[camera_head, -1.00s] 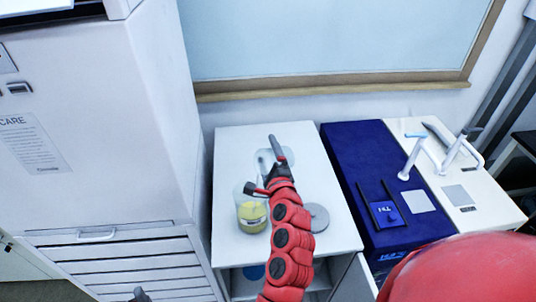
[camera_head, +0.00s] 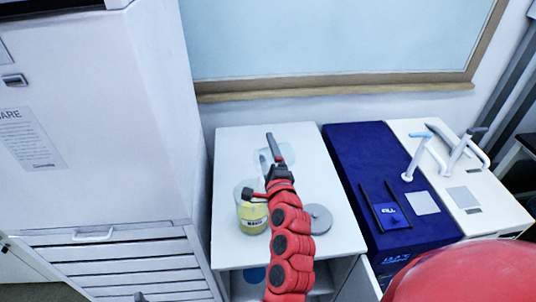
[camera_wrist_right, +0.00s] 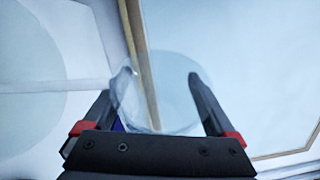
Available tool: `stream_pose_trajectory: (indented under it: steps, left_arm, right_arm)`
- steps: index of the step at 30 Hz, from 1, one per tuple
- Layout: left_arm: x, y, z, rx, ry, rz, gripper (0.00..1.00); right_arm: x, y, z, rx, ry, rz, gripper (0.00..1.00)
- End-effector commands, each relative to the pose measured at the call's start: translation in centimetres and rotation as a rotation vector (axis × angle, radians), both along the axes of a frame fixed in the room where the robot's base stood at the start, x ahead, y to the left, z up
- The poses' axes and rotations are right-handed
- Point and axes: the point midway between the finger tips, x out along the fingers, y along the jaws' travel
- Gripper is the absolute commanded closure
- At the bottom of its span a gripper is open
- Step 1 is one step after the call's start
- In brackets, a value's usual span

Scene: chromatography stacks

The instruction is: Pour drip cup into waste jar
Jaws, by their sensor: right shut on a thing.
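My right gripper (camera_head: 268,150) is shut on the drip cup (camera_wrist_right: 160,100), a clear, colourless cup held between the two fingers in the right wrist view. In the head view the cup (camera_head: 289,154) is a faint clear shape by the fingers, over the back of the white cabinet top. Its contents and exact tilt cannot be made out. The waste jar (camera_head: 252,217), clear with yellow liquid and a label, stands on the cabinet top, nearer and left of my right arm, which partly overlaps it. Only a dark tip of what looks like my left gripper (camera_head: 139,297) shows at the bottom edge.
A round grey lid (camera_head: 318,219) lies on the white cabinet top (camera_head: 235,145), right of my arm. A blue-covered surface (camera_head: 350,145) and a white bench with pale stands adjoin on the right. A tall white appliance (camera_head: 150,110) stands close on the left.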

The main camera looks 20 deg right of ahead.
Motion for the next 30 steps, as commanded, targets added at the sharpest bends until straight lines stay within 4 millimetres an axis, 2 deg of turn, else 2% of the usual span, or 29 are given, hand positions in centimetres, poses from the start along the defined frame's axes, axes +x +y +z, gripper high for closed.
stream_pose_trajectory:
  steps: [8, 18, 30]
  left_arm:
    - [0.0, 0.0, -0.1, 0.0, 0.0, 0.0, 0.0]
    - [0.0, 0.0, -1.5, 0.0, 0.0, 0.0, 0.0]
    - [0.0, 0.0, -1.6, 0.0, 0.0, 0.0, 0.0]
  right_arm:
    - [0.0, 0.0, 0.0, -0.004, -0.001, -0.001, 0.87]
    - [-0.1, 0.3, 0.0, -0.088, -0.023, 0.0, 0.87]
    - [-0.1, 0.4, 0.2, -0.104, -0.026, 0.0, 0.87]
